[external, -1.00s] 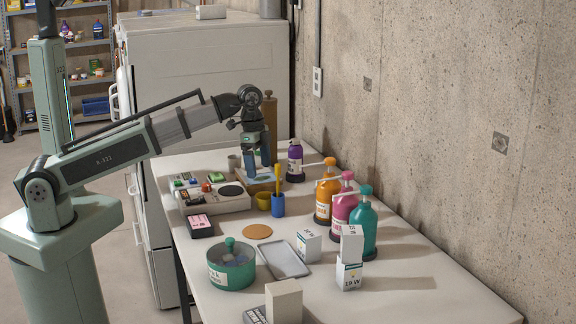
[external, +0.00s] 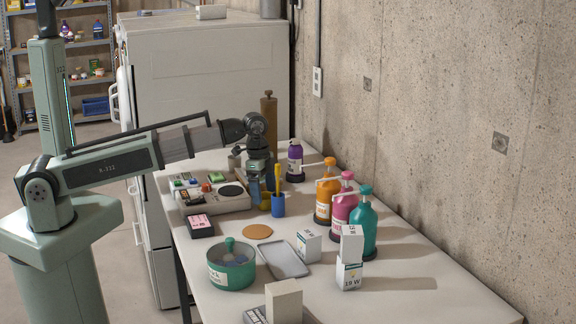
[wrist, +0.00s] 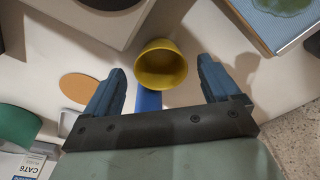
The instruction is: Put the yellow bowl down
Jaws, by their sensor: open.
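The yellow bowl (external: 265,203) stands on the white table beside the blue cup (external: 278,206), mostly hidden by my gripper in the external view. In the wrist view, the bowl (wrist: 161,72) shows its open mouth, between and slightly beyond the finger ends. My gripper (external: 262,189) has come down low at the bowl. Its two blue fingers stand wide apart in the wrist view (wrist: 162,80), with a gap visible on each side of the bowl. Whether a finger touches the bowl cannot be told. Part of the blue cup (wrist: 148,102) shows below the bowl.
An orange disc (external: 258,232), a green pot (external: 231,268) and a grey tray (external: 284,261) lie nearer the camera. Pump bottles (external: 326,198) line the wall side.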

